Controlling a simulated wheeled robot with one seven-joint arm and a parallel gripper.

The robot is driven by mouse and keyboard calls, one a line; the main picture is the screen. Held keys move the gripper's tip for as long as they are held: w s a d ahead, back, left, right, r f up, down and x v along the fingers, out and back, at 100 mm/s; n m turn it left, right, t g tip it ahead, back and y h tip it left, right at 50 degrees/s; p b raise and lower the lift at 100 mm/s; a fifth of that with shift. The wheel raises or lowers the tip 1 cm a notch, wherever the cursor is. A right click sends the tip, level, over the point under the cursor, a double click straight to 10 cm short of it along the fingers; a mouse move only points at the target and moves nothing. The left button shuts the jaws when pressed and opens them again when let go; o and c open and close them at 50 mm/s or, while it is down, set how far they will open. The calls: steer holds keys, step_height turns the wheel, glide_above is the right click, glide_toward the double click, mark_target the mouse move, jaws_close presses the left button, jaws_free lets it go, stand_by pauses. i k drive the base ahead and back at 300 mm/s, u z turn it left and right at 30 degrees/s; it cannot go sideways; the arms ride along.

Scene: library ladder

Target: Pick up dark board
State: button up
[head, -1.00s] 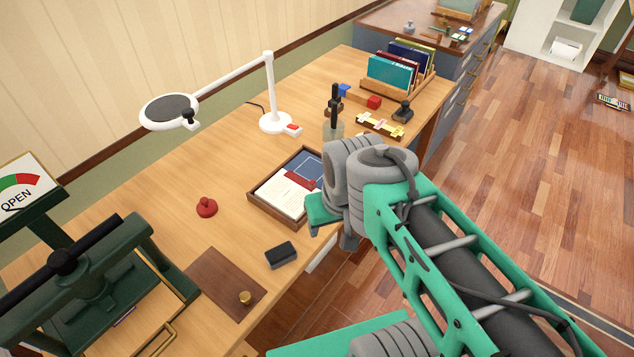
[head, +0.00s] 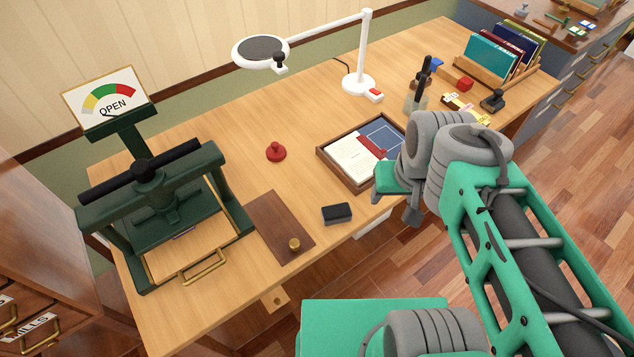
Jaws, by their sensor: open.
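A dark brown board (head: 275,222) lies flat on the wooden table, just right of the green press. A small brass knob (head: 294,244) sits on its near right part. My gripper (head: 396,205) is right of the board, by the table's front edge and near the wooden tray. It is open, and I see nothing between its fingers, though the arm partly hides them. The gripper is well apart from the board.
A green press (head: 155,215) with an OPEN dial stands left of the board. A black block (head: 337,214) lies to its right, a red knobbed object (head: 276,151) behind. A tray (head: 330,160) with papers, a white lamp (head: 361,60) and a book rack (head: 500,72) stand farther right.

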mark_target(287, 239)
steer(key=u, duration=1.65)
steer(key=k, duration=0.25)
steer(key=u, duration=1.5)
steer(key=i, duration=0.5)
